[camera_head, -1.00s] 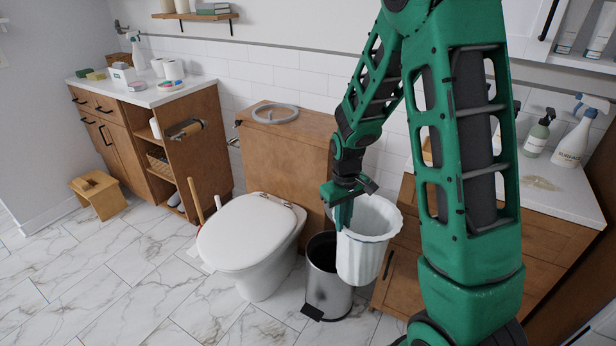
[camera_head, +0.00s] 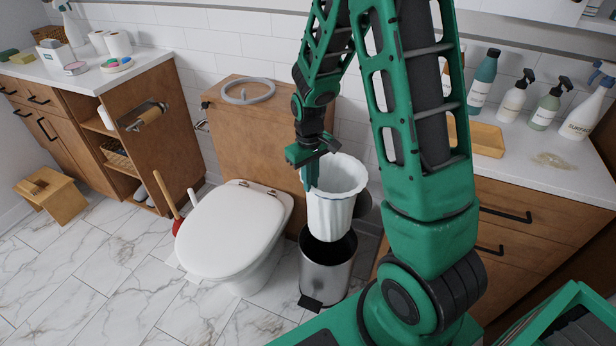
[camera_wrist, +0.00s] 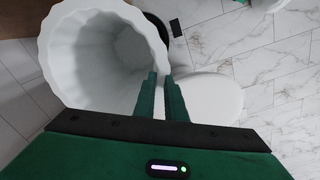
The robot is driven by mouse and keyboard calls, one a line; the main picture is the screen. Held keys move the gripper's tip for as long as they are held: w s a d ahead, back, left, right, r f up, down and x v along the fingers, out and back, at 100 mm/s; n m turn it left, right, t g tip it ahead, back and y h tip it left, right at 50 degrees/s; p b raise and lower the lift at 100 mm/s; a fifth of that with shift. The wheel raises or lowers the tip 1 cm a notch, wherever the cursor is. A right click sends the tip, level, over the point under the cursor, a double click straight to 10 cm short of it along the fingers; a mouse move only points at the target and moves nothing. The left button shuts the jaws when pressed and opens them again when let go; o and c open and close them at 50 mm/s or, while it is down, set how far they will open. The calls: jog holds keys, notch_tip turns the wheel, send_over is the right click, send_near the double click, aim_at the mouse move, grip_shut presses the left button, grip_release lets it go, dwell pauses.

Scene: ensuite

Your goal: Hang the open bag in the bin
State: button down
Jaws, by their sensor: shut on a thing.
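The white open bag (camera_head: 330,208) hangs from my gripper (camera_head: 308,182) with its wide, wavy mouth facing up. My gripper is shut on the bag's rim at its left side. The bin (camera_head: 327,276) is a steel pedal bin on the floor, open at the top with a dark inside. The bag's lower end is over the bin's opening and overlaps its back rim in the head view; I cannot tell whether it dips inside. In the wrist view the bag (camera_wrist: 75,60) fills the upper left, and my fingers (camera_wrist: 160,98) pinch its rim.
A white toilet (camera_head: 235,230) stands just left of the bin, with a plunger (camera_head: 165,195) beyond it. A wooden cabinet (camera_head: 265,130) is behind. A counter with drawers (camera_head: 540,180) and several bottles is at the right. The marble floor at front left is clear.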

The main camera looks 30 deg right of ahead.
aim_at(312, 209)
jog(key=shift+s+f, duration=0.1)
jog(key=shift+f, duration=10.7)
jog(key=shift+s+d, duration=0.1)
jog(key=shift+d, duration=0.2)
jog(key=shift+c, duration=0.8)
grip_release()
jog(key=shift+r, duration=4)
